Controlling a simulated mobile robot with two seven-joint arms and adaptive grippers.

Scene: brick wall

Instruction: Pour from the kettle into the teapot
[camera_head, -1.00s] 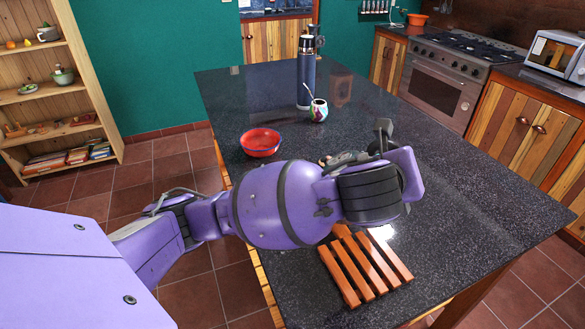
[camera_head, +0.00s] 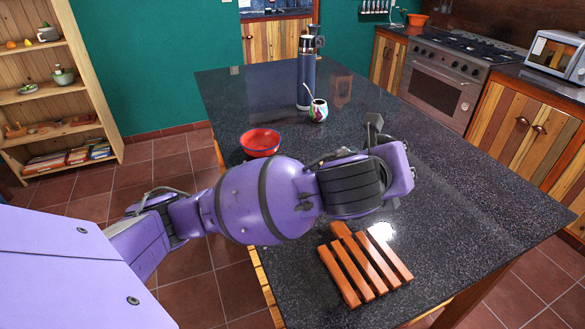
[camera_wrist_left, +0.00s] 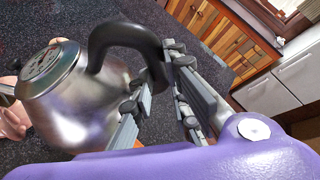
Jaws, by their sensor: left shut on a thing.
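The kettle (camera_wrist_left: 75,100) is silver metal with a black handle (camera_wrist_left: 125,38). In the left wrist view its lid faces the upper left and its spout reaches the left edge. My left gripper (camera_wrist_left: 162,95) is shut on the handle. In the head view the gripper (camera_head: 374,130) is over the table, and my own arm hides nearly all of the kettle. I cannot tell how far the kettle is tilted. I cannot make out a teapot. A pinkish object (camera_wrist_left: 12,122), partly cut off beside the kettle, is unclear. My right gripper is out of view.
The dark table (camera_head: 480,200) holds a red bowl (camera_head: 260,142), a patterned cup with a straw (camera_head: 317,111), a tall blue flask (camera_head: 306,80) and an orange slatted trivet (camera_head: 365,268), which looks empty. The table's right side is clear.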

